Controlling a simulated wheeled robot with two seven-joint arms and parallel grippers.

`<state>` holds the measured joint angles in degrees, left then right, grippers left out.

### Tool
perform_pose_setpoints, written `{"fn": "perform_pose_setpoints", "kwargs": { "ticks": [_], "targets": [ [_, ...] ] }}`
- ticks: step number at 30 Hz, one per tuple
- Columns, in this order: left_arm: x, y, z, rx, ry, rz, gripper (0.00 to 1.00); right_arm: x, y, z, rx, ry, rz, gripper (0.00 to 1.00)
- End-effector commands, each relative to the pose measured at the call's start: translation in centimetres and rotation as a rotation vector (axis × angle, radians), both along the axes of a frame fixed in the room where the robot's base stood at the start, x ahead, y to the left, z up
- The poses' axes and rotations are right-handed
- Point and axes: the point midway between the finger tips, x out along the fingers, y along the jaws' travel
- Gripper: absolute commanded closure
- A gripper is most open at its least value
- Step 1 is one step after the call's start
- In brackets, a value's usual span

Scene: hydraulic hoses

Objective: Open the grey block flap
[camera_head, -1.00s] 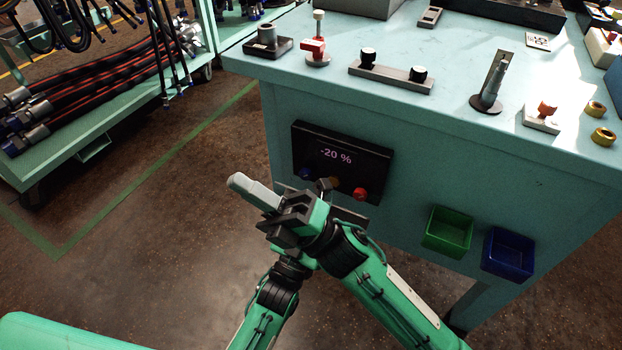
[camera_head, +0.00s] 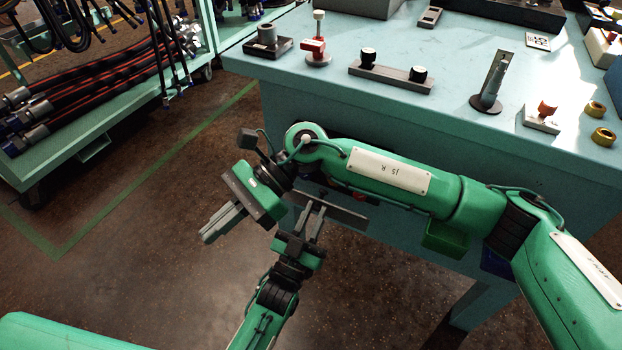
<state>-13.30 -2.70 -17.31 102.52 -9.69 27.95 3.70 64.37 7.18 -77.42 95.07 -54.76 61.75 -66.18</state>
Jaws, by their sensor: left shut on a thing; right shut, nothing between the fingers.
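A flat dark grey plate (camera_head: 347,214) juts out in front of the bench's front panel; it may be the grey block flap, and how it is attached is hidden. My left gripper (camera_head: 315,212) reaches up from below and is shut on this plate. My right arm crosses in front of the bench from the right. My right gripper (camera_head: 212,232) is left of the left gripper, shut and empty, its fingers pointing down and left over the floor, apart from the plate. My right arm hides most of the panel and its display.
The teal bench (camera_head: 300,105) carries a grey strip with two black knobs (camera_head: 390,75), a red-handled valve (camera_head: 316,50) and an upright grey lever (camera_head: 491,82). A green bin (camera_head: 445,241) is partly covered by my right arm. A hose cart (camera_head: 100,130) stands left. The floor between is clear.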

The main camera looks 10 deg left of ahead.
Motion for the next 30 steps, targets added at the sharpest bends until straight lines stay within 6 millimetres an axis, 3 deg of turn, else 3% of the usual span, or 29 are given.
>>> {"fn": "perform_pose_setpoints", "kwargs": {
  "ticks": [10,18,21,26,30],
  "targets": [
    [0.0,-0.1,-0.5,0.005,0.013,-0.001,1.0,8.1,-4.1,-2.2,-0.221,-0.504,0.177,1.0],
    [0.0,-0.1,-0.5,0.004,0.012,-0.001,1.0,15.7,-9.0,-0.4,-0.432,-0.812,0.304,1.0],
    [0.0,-0.1,-0.5,0.004,0.012,-0.001,1.0,17.8,-10.5,0.6,-0.496,-0.882,0.337,1.0],
    [0.0,-0.1,-0.5,0.004,0.012,0.0,1.0,19.6,-12.0,1.8,-0.558,-0.944,0.367,1.0],
    [0.0,-0.1,-0.5,0.004,0.011,-0.001,1.0,20.0,-12.4,1.4,-0.575,-0.958,0.377,1.0]
  ]
}}
